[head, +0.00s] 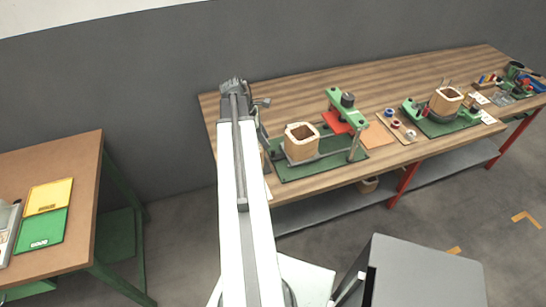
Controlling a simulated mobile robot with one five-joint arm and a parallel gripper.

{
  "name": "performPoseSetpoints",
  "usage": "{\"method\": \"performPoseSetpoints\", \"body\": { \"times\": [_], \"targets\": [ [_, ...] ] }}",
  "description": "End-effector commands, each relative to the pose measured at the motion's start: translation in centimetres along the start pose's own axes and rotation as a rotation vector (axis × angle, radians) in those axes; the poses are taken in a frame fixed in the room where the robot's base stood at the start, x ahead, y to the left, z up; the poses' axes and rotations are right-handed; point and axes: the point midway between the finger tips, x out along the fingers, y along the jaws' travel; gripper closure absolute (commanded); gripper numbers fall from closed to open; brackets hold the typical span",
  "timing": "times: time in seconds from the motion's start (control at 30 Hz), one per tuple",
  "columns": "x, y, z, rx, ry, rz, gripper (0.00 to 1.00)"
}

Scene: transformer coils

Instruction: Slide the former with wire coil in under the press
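A wooden square former (302,143) with an open middle stands on a green base plate (300,172) near the left end of the long wooden bench. Wire on it is too small to make out. My arm reaches up the picture, left of the former. My dark gripper (234,86) is at its far end, over the bench's left end, apart from the former. Its fingers are too small to read.
Another wooden former (446,101) sits in a second green fixture (436,127) farther right. Tape rolls (396,124) and an orange sheet (376,136) lie between the fixtures. A brown table (60,165) stands left. A dark grey box (425,275) is in front. The bench's back strip is clear.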

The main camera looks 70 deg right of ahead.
Motion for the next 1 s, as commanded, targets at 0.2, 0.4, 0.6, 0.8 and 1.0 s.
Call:
{"method": "performPoseSetpoints", "body": {
  "times": [0.2, 0.4, 0.6, 0.8, 1.0],
  "targets": [
    [6.0, 0.0, -0.5, 0.002, 0.000, 0.000, 0.64],
    [8.7, 0.0, -0.2, 0.001, 0.000, 0.000, 0.64],
    [8.7, 0.0, 0.0, 0.000, 0.000, 0.000, 0.64],
    [8.6, 0.0, 0.0, 0.001, 0.000, 0.000, 0.92],
    [8.6, 0.0, 0.1, 0.002, 0.000, -0.001, 1.00]
  ]
}}
